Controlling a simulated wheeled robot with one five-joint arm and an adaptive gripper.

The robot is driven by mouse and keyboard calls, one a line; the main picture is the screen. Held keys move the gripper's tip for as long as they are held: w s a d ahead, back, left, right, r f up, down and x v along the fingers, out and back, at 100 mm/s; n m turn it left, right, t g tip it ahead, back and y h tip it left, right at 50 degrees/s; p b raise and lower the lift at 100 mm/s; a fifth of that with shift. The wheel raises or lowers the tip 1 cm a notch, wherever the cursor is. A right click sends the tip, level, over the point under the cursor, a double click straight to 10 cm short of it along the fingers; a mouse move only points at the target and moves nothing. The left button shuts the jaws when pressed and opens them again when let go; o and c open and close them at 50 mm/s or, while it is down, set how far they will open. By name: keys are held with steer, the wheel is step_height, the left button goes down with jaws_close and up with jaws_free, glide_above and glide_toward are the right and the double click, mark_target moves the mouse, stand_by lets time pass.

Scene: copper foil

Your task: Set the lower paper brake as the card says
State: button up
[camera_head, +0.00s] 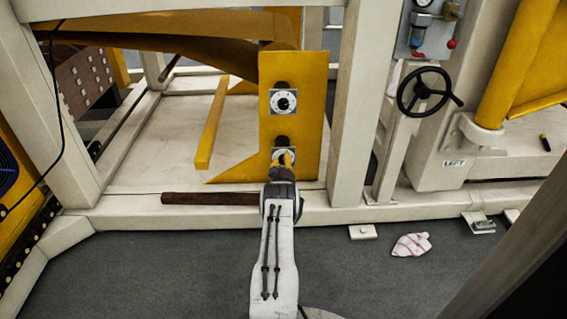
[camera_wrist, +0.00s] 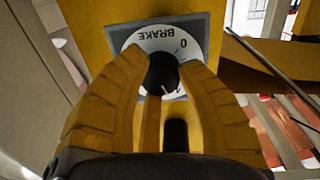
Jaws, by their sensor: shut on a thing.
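The lower paper brake is a round white dial (camera_head: 283,158) on a square grey plate, low on a yellow upright panel. In the wrist view its dial (camera_wrist: 165,52) reads BRAKE, upside down, with a 0 at the upper right. My gripper (camera_wrist: 162,75) is shut on its black knob (camera_wrist: 163,72), one yellow finger on each side. A white mark shows on the knob's lower edge; the number beside it is mostly hidden by a finger. In the head view my gripper (camera_head: 282,163) covers the lower part of this dial. I see no readable card.
The upper brake dial (camera_head: 283,102) sits above on the same yellow panel (camera_head: 308,125). A black handwheel (camera_head: 425,92) is at the right. A brown bar (camera_head: 210,198) lies on the frame's ledge left of my arm. A crumpled cloth (camera_head: 411,244) lies on the floor.

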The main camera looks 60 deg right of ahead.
steer(key=m, duration=0.2)
steer(key=r+m, duration=0.1)
steer(key=m, duration=0.2)
steer(key=shift+w+d, duration=0.1)
steer(key=shift+w, duration=0.05)
steer(key=shift+m, duration=0.5)
steer(key=o, duration=1.2)
steer(key=shift+f, duration=0.25)
steer(key=shift+s+a+f, duration=0.1)
steer(key=shift+s+a, duration=0.1)
steer(key=shift+s+a, duration=0.25)
steer(key=shift+a, duration=0.2)
steer(key=shift+r+v, duration=0.2)
steer(key=shift+v, duration=5.1)
